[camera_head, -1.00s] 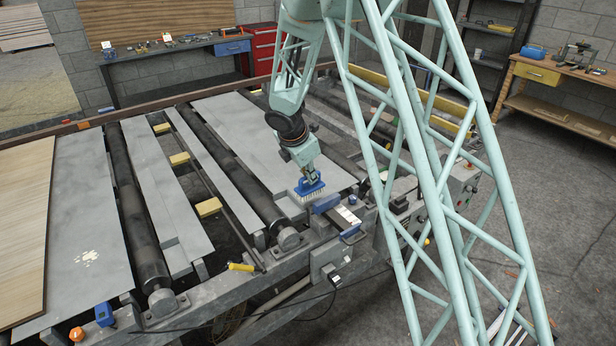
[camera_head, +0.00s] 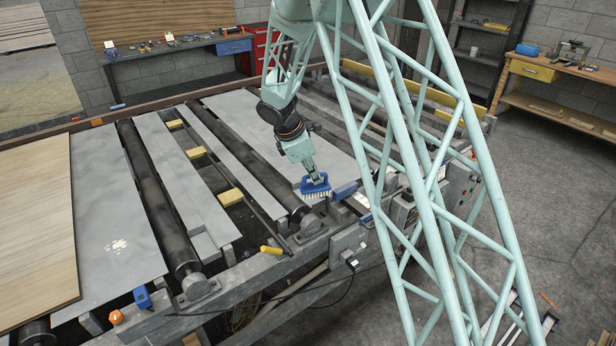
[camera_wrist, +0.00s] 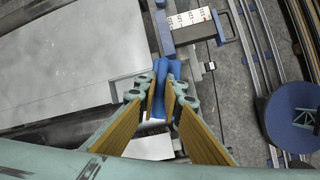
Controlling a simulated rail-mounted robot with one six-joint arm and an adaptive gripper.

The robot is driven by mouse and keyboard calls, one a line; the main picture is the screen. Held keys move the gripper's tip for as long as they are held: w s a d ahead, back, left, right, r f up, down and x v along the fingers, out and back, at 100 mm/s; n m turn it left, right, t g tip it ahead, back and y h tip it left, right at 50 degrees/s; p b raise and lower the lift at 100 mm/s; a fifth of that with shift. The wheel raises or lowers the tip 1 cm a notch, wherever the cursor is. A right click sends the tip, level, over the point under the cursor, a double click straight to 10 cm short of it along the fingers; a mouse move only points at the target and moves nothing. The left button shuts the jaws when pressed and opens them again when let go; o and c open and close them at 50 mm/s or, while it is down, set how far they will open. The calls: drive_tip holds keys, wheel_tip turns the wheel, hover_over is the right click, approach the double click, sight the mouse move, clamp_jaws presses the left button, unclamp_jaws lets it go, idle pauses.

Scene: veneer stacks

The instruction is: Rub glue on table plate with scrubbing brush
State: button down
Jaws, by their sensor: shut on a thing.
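My gripper (camera_head: 313,174) is shut on the blue scrubbing brush (camera_head: 315,187), holding it bristles down above the front end of the table's right-hand grey plate. In the wrist view, my gripper (camera_wrist: 164,95) has the blue brush body (camera_wrist: 165,72) between its wooden-faced fingers; the bristles are mostly hidden there. The glue is a pale splotch (camera_head: 117,245) on the left grey table plate (camera_head: 105,200), well to the left of the brush.
Dark rollers (camera_head: 157,215) lie between the plates. Yellow blocks (camera_head: 196,153) sit in the gaps. A wooden veneer stack (camera_head: 35,235) covers the far left. A blue-handled tool (camera_head: 345,191) lies right of the brush. A yellow-handled tool (camera_head: 272,250) lies on the front frame.

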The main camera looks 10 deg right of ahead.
drive_tip(key=s+r+m+g+y+b, duration=0.2)
drive_tip(key=s+m+g, duration=0.4)
drive_tip(key=s+m, duration=0.6)
drive_tip(key=shift+s+r+m+g+b, duration=0.3)
drive_tip(key=shift+m+g+b, duration=0.15)
drive_tip(key=shift+m, duration=2.45)
